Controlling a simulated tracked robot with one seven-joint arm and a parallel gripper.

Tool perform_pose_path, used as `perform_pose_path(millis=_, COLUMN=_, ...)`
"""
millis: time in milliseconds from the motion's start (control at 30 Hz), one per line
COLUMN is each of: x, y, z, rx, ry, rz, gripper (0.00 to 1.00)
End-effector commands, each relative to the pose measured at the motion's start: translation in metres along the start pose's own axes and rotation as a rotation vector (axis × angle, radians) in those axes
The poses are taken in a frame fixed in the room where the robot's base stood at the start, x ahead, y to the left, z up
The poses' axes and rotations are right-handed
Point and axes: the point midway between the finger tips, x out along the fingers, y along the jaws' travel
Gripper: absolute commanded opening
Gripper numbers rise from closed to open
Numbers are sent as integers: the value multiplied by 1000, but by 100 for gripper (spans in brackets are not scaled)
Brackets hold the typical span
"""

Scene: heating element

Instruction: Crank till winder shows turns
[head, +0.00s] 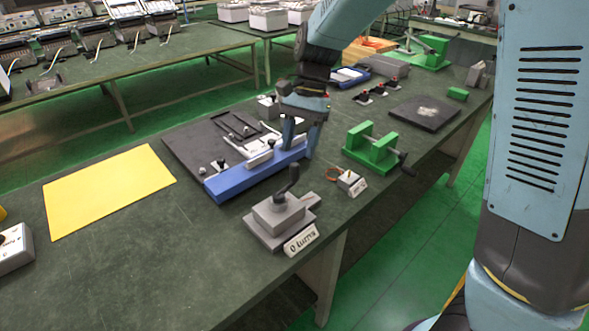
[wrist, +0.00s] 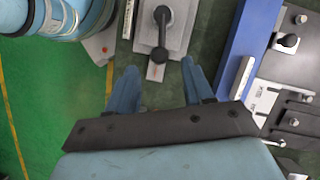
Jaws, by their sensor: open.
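The winder (head: 278,218) is a grey stepped block near the table's front edge in the head view, with a dark crank (head: 288,184) standing up from its top. A white sign (head: 300,240) at its base appears to read "0 turns". In the wrist view the grey winder (wrist: 178,40) and its dark crank (wrist: 162,30) lie beyond the fingertips, at the top of the picture. My gripper (head: 300,147) is above the blue bar, behind the winder in the head view. In the wrist view my gripper (wrist: 158,75) is open, with nothing visible between its fingers.
A blue bar (head: 235,180) edges a dark plate with metal fittings behind the winder.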

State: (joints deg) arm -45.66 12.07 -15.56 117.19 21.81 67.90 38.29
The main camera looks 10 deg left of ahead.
Motion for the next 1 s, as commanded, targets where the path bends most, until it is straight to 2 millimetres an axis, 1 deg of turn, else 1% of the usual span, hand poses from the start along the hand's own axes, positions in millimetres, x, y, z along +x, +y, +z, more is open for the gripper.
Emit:
perform_pose_path(millis=33, x=10, y=0, z=1, rx=0, ry=-3, rz=4, gripper=51)
perform_pose_path(millis=200, x=38, y=0, z=1, rx=-1, ry=-2, rz=4, gripper=51)
perform_pose_path(millis=400, x=59, y=0, z=0, rx=-1, ry=-1, rz=1, gripper=51)
perform_pose_path(millis=600, x=66, y=0, z=0, rx=-2, ry=0, rz=0, gripper=51)
perform_pose_path(millis=833, x=66, y=0, z=1, rx=-2, ry=0, rz=0, gripper=51)
perform_pose_path(millis=1000, x=66, y=0, z=1, rx=-2, ry=0, rz=0, gripper=35)
